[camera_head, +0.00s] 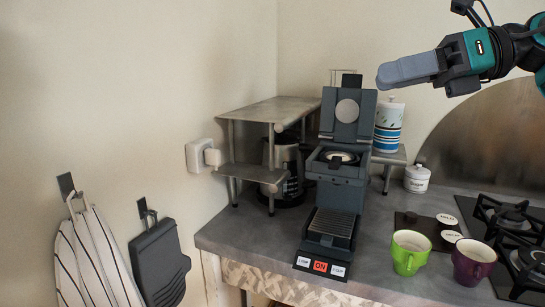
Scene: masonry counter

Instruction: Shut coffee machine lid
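The coffee machine (336,194) stands on the counter, dark grey, with a drip tray and a lit red ON button at its front. Its lid (349,116) is raised upright, with a round pale disc on its inner face. The open chamber (341,157) below holds a pale round piece. My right gripper (384,77) is above and to the right of the lid in the picture, pointing left, its tip apart from the lid edge. Its fingers are seen side-on, so I cannot tell if they are open. My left gripper is out of view.
A two-level metal shelf (269,109) and a glass coffee pot (287,159) stand left of the machine. A striped canister (388,127) is behind it. A green cup (410,251), purple cup (472,261) and gas hob (511,219) are to the right.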

